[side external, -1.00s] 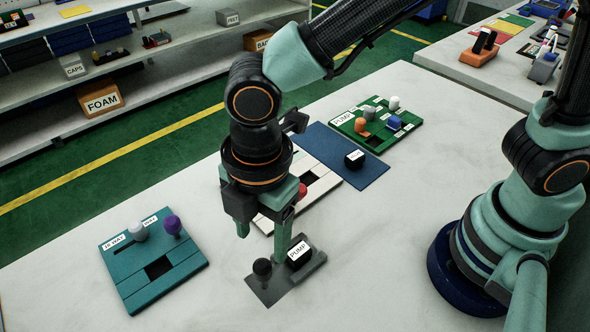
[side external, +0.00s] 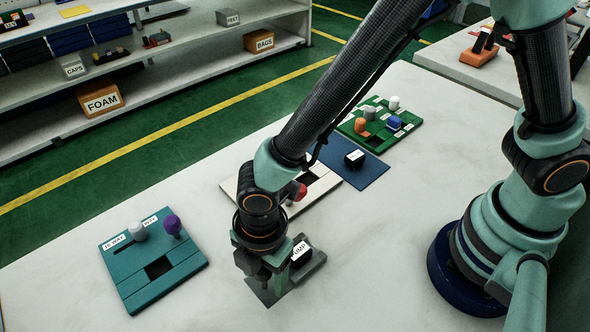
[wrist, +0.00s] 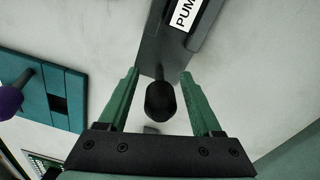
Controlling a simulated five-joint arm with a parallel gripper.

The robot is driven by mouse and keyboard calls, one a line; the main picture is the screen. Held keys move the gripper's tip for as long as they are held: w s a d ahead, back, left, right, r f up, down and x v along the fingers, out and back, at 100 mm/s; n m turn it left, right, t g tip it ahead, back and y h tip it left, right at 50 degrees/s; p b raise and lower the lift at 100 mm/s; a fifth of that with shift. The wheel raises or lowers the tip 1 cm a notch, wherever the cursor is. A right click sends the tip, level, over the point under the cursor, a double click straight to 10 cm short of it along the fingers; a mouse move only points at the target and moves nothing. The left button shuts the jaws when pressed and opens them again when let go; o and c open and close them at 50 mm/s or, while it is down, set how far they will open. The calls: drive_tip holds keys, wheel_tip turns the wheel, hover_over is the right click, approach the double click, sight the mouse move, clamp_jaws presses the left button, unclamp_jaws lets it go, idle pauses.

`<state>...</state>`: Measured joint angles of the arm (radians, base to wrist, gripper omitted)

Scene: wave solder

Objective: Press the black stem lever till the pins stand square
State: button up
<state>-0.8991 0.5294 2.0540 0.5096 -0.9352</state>
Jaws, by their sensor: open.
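A grey plate (side external: 310,264) on the table bears a black block labelled PUMP (side external: 301,252) and a black-knobbed lever. In the wrist view the lever's black knob (wrist: 160,101) sits between the two green fingers of my gripper (wrist: 160,73), with a gap on each side. The fingers are open and hold nothing. In the side view my gripper (side external: 265,280) is low over the plate and largely hides the lever. I cannot make out any pins.
A teal board (side external: 140,285) with white and purple knobs lies to the left. A white board (side external: 325,182) with a red knob, a blue mat (side external: 372,178) and a green board (side external: 350,128) lie behind. The table is clear at front right.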

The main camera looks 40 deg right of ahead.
clamp_jaws()
drive_tip(key=shift+s, duration=0.1)
idle(1.4)
